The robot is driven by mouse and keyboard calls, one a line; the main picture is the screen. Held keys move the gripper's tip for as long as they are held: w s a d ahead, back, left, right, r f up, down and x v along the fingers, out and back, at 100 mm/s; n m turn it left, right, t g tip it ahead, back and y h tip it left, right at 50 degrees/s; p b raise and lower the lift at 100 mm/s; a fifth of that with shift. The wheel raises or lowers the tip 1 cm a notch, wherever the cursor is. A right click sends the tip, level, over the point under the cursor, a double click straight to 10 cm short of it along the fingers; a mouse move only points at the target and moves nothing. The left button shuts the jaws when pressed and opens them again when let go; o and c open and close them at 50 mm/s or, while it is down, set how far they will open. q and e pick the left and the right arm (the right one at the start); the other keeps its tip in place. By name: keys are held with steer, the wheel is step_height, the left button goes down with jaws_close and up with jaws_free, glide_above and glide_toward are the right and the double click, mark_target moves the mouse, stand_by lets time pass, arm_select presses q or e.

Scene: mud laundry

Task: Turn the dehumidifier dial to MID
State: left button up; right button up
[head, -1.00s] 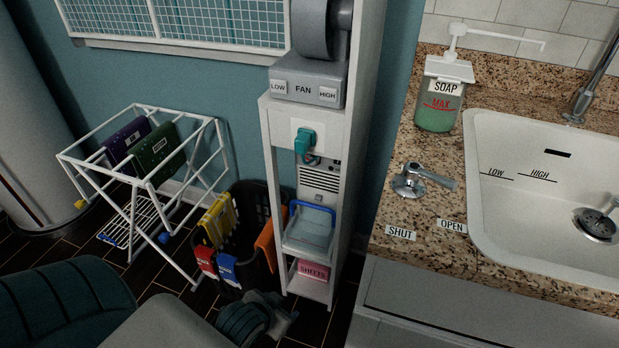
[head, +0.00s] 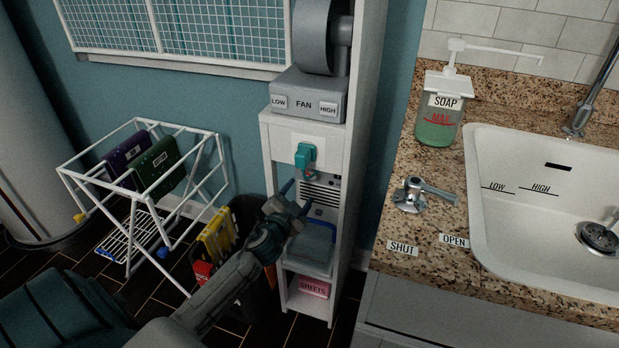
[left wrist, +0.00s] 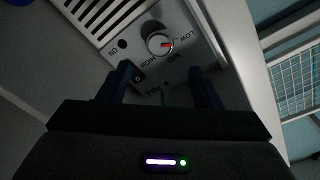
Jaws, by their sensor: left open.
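The dehumidifier (head: 320,192) is a pale unit with a slatted grille, inside the narrow white cabinet. Its dial (left wrist: 158,42) shows in the left wrist view, where the panel appears upside down. LOW, MID and HIGH are printed around the dial, and its red pointer points right, near LOW and between LOW and MID. My left gripper (head: 296,198) is in front of the unit's lower part. In the left wrist view its open fingers (left wrist: 158,74) are spread on either side below the dial, empty and apparently not touching it. My right gripper is out of view.
A teal plug (head: 305,156) sits above the grille and the fan box (head: 308,95) above that. A water bucket (head: 312,245) and pink SHEETS box (head: 314,287) are below. A drying rack (head: 140,190) stands left; the granite counter (head: 420,225) is right.

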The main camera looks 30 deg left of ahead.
mark_target(311, 176)
arm_select(q)
steer(key=w, duration=0.2)
steer(key=w+a, duration=0.1)
steer(key=w, duration=0.2)
steer(key=w+p, duration=0.1)
steer(key=w, duration=0.2)
steer(key=shift+a, duration=0.25)
steer(key=c, duration=1)
